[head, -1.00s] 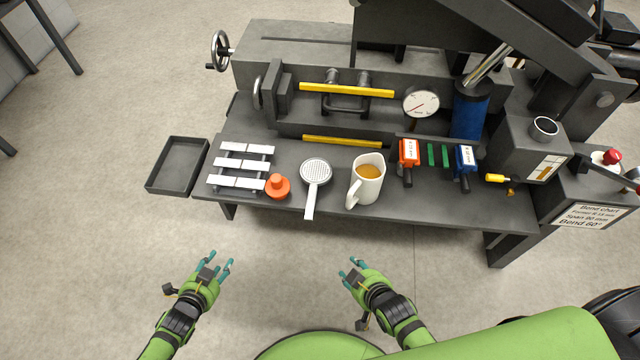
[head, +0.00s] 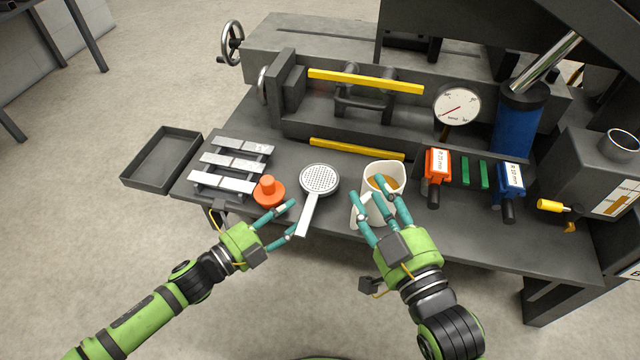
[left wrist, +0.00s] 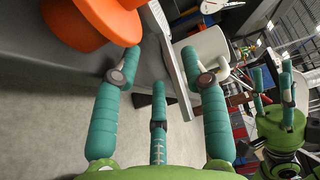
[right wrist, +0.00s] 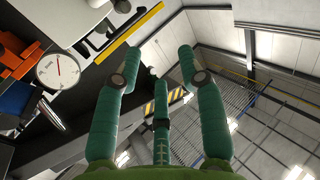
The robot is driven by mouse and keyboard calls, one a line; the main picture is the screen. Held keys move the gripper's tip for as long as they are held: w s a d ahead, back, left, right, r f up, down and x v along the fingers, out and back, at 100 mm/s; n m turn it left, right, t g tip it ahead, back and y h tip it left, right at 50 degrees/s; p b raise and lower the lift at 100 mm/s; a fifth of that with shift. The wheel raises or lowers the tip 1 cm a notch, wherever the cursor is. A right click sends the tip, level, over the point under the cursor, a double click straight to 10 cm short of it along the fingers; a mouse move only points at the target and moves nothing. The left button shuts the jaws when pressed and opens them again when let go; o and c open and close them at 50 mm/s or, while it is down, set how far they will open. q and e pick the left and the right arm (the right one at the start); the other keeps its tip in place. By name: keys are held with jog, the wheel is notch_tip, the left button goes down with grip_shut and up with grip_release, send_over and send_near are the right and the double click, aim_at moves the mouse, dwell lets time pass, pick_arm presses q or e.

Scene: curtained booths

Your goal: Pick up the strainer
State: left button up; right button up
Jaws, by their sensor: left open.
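The strainer (head: 320,180) is a pale round perforated disc lying on the bench, its flat handle (head: 307,216) reaching toward the front edge. My left gripper (head: 295,217) is open, its fingertips at the handle's left side in the head view. In the left wrist view the handle (left wrist: 174,62) passes near the fingertips, beside the right-hand finger; I cannot tell whether it touches. My right gripper (head: 368,193) is open and empty, in front of the white mug in the head view. Its fingers show apart in the right wrist view (right wrist: 160,62).
An orange knobbed object (head: 268,193) sits close left of the handle, near my left fingers. A mug (head: 379,215) with brown liquid stands right of the strainer, partly hidden. White bars on a rack (head: 236,160) and an empty black tray (head: 163,158) are at left.

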aim_at(306, 204)
pick_arm(q)
jog(key=b+x, duration=0.1)
jog(key=x, duration=0.4)
jog(key=shift+s+d, duration=0.1)
jog(key=shift+s, duration=0.1)
grip_shut()
pick_arm(e)
notch_tip(306, 204, up, 7)
jog(key=s+a+n+t+y, duration=0.1)
jog(key=s+t+y, duration=0.1)
jog(key=t, duration=0.1)
jog(key=shift+a+f+t+y, duration=0.15)
jog(key=shift+a+t+y, duration=0.15)
jog(key=shift+y, duration=0.1)
pick_arm(q)
jog(key=shift+r, duration=0.1)
